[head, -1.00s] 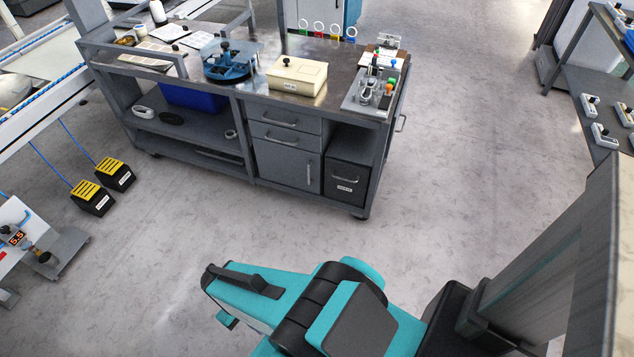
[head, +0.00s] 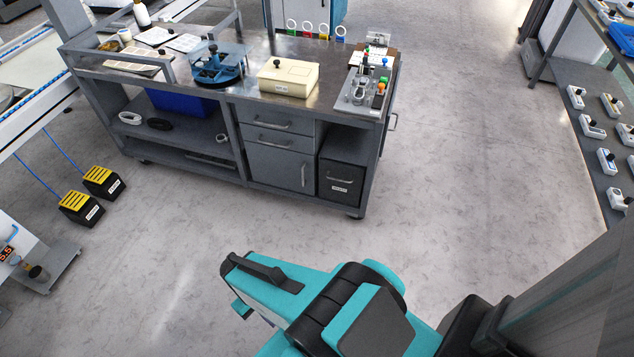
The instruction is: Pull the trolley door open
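The grey trolley (head: 225,92) stands across the upper middle of the head view. Its small grey door (head: 275,168) is under two drawers in the front and looks shut flush. The door's upright handle (head: 303,175) is near its right edge. My teal and black arm (head: 300,300) shows at the bottom of the view, with bare floor between it and the trolley. My gripper's fingers are not visible; nothing of mine touches the door.
A black bin (head: 341,182) with a handle sits right of the door. Black-and-yellow foot pedals (head: 80,206) with blue cables stand on the floor at left. A bench (head: 600,150) with several small devices is at right. The floor in front of the trolley is clear.

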